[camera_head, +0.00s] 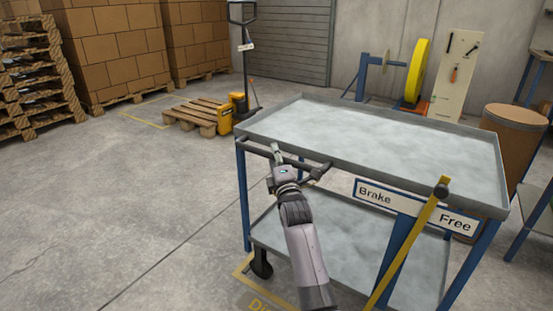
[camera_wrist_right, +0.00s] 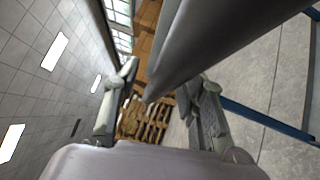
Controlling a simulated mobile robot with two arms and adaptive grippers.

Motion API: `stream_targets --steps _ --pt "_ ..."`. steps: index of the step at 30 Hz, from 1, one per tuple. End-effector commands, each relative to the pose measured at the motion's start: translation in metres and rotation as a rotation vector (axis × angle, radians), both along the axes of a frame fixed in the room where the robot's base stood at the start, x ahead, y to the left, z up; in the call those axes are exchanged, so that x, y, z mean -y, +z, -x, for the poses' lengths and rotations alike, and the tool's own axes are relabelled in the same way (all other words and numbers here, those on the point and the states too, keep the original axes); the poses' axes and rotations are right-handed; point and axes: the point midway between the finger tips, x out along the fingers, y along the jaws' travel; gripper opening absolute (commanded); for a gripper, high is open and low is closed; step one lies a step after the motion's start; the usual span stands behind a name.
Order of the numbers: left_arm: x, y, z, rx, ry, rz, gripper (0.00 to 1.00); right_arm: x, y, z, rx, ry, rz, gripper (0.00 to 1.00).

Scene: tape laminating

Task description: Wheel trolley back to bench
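The trolley stands in front of me in the head view, with a grey, empty top tray (camera_head: 300,101) and a lower shelf (camera_head: 335,240) on blue legs. Its dark push handle (camera_head: 314,174) runs along the left of the near side. My right gripper (camera_head: 277,155) is at this handle. In the right wrist view its fingers (camera_wrist_right: 165,95) are spread, with a dark bar between them and a gap beside the left finger. A yellow lever (camera_head: 408,240) leans right, its knob near the "Free" end of the Brake/Free plate (camera_head: 373,193). My left gripper is out of view.
A pallet jack (camera_head: 239,105) with a wooden pallet (camera_head: 199,116) stands behind left. Stacked boxes (camera_head: 110,45) line the back. A brown drum (camera_head: 515,140) and a blue-legged bench (camera_head: 538,215) are close on the right. Floor at left is clear.

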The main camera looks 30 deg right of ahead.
Motion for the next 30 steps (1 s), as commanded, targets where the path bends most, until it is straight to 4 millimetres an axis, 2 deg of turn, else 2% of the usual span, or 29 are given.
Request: stream_targets --steps 2,18,30 --pt "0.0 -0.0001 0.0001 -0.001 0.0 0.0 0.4 -0.0001 -0.0001 0.0002 0.0 0.0 0.0 0.36" --pt "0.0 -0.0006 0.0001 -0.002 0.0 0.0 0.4 -0.0003 -0.0005 0.0004 -0.001 0.0 0.0 0.0" --pt "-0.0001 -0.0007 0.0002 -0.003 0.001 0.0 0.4 -0.0005 -0.0008 0.0003 -0.001 0.001 -0.001 0.0"
